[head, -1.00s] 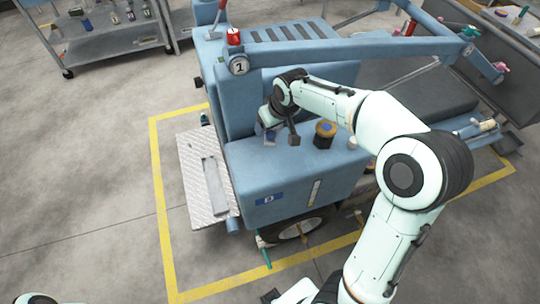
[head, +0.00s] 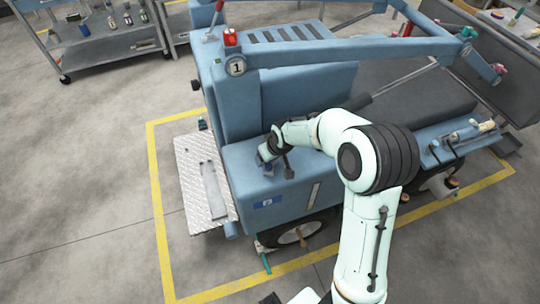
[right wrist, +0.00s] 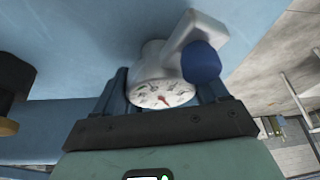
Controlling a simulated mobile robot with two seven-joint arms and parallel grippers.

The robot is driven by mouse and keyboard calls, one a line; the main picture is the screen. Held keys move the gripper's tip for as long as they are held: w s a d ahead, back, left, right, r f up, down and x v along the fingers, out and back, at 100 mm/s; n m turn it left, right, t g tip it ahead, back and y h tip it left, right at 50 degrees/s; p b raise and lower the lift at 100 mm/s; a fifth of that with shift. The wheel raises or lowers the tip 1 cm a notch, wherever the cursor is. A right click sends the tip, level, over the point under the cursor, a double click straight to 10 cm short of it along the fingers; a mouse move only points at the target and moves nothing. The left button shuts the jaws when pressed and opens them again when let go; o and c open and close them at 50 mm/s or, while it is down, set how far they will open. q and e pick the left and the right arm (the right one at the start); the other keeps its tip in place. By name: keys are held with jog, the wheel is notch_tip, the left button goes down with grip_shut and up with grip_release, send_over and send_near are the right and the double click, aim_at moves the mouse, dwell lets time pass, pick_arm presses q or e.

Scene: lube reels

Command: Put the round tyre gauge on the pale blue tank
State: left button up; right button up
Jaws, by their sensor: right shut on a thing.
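The round tyre gauge (right wrist: 165,92), with a white dial, red needle, pale body and dark blue cap, is between the fingers of my right gripper (right wrist: 164,92) in the right wrist view. The gripper is shut on it. In the head view, my right gripper (head: 266,158) is low over the top of the pale blue tank (head: 240,168), near its left part. The tank's blue surface fills the background behind the gauge in the wrist view. I cannot tell whether the gauge touches it. The gauge is mostly hidden in the head view. My left gripper is not in view.
A black cap with a tan band (right wrist: 12,88) stands beside the gripper on the left of the wrist view. A blue frame bar (head: 320,52) crosses behind my arm. A metal tread step (head: 205,185) is left of the tank. A grey cart (head: 105,45) stands at back left.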

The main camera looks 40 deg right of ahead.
jog(key=shift+f, duration=0.15)
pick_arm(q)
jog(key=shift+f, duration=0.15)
pick_arm(e)
jog(key=o, duration=1.3)
jog(key=shift+r, duration=0.45)
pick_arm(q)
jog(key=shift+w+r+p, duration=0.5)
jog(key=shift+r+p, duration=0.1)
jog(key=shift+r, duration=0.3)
pick_arm(e)
jog(key=v, duration=1.1)
jog(key=shift+s+r, duration=0.2)
jog(key=shift+s, duration=0.05)
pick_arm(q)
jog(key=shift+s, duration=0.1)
